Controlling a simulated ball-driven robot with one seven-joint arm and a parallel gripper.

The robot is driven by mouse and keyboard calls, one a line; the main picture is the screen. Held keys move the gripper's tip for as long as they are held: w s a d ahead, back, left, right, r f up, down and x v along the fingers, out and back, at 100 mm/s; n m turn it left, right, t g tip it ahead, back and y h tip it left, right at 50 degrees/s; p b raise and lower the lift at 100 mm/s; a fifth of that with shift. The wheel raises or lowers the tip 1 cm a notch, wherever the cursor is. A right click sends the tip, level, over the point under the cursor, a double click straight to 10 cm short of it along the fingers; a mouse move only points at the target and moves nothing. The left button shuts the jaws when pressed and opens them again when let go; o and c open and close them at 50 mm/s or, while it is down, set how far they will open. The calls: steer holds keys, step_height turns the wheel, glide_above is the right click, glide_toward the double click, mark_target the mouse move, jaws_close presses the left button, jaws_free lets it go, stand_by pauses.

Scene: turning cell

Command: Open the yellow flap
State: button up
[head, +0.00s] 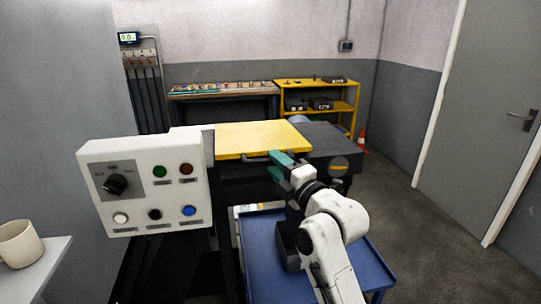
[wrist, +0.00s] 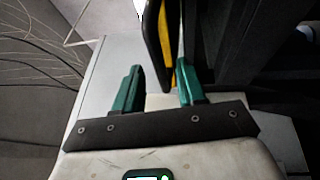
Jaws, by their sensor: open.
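The yellow flap (head: 262,136) lies flat and closed-looking on top of the dark machine, with a dark bar handle (head: 256,158) along its front edge. My gripper (head: 279,164) is at the right end of this handle, its green fingers pointing left toward the flap's front edge. In the wrist view my gripper (wrist: 158,84) is open, its two green fingers apart. The flap's yellow edge (wrist: 165,40) shows beyond the fingers, close to the right finger. A thin grey bar beside it may be the handle. I cannot tell whether a finger touches it.
A white control panel (head: 144,187) with a knob and several buttons stands left of the flap. A blue cart (head: 262,262) is below my arm. A bench (head: 222,94) and yellow shelf (head: 343,104) stand behind. A cup (head: 18,243) sits at far left.

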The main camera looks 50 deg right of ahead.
mark_target(270, 160)
steer(key=shift+p+x, duration=0.3)
steer(key=shift+x, duration=1.25)
jaws_close()
